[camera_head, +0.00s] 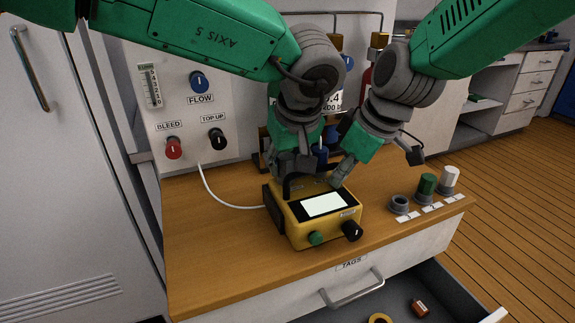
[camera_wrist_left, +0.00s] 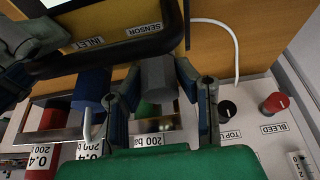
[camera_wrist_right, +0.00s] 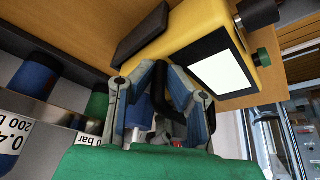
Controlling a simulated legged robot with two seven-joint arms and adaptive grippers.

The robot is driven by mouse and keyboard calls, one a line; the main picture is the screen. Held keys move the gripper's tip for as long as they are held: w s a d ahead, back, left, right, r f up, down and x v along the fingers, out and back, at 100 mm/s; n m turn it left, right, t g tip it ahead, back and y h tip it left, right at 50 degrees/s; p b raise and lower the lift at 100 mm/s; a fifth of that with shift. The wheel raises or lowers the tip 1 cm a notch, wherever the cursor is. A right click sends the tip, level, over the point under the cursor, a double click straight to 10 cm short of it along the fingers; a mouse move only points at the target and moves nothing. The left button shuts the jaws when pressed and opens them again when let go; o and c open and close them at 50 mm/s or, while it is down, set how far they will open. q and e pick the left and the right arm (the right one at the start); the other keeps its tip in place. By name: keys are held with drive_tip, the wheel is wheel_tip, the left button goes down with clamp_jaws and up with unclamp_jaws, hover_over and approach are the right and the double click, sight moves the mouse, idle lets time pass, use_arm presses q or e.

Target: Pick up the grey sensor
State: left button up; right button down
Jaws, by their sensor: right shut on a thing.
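The grey sensor (camera_wrist_left: 158,78) is a short grey block below the SENSOR label in the left wrist view. My left gripper (camera_wrist_left: 157,72) is open, with a finger on each side of it. In the head view my left gripper (camera_head: 290,165) is behind the yellow device (camera_head: 290,213) and hides the sensor. My right gripper (camera_head: 338,172) is at the back of the device. In the right wrist view my right gripper (camera_wrist_right: 168,72) appears shut on the device's black handle (camera_wrist_right: 181,92), which also shows in the left wrist view (camera_wrist_left: 110,58).
A blue connector (camera_wrist_right: 138,108) is close to my right fingers. Gas cylinders stand behind the device. An open drawer (camera_head: 400,300) is below. A white cable (camera_head: 222,199) runs to the panel.

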sight(284, 156)
use_arm(q)
drive_tip(key=shift+r, duration=0.1)
use_arm(e)
drive_tip(key=shift+s+a, duration=0.1)
drive_tip(key=shift+a, duration=0.1)
use_arm(q)
wheel_tip(284, 156, up, 10)
drive_tip(key=shift+f, duration=0.1)
use_arm(e)
drive_tip(key=c, duration=1.6)
unclamp_jaws()
use_arm(q)
drive_tip(key=shift+a, duration=0.15)
use_arm(e)
drive_tip(key=shift+o, duration=0.6)
drive_tip(key=shift+a, duration=0.1)
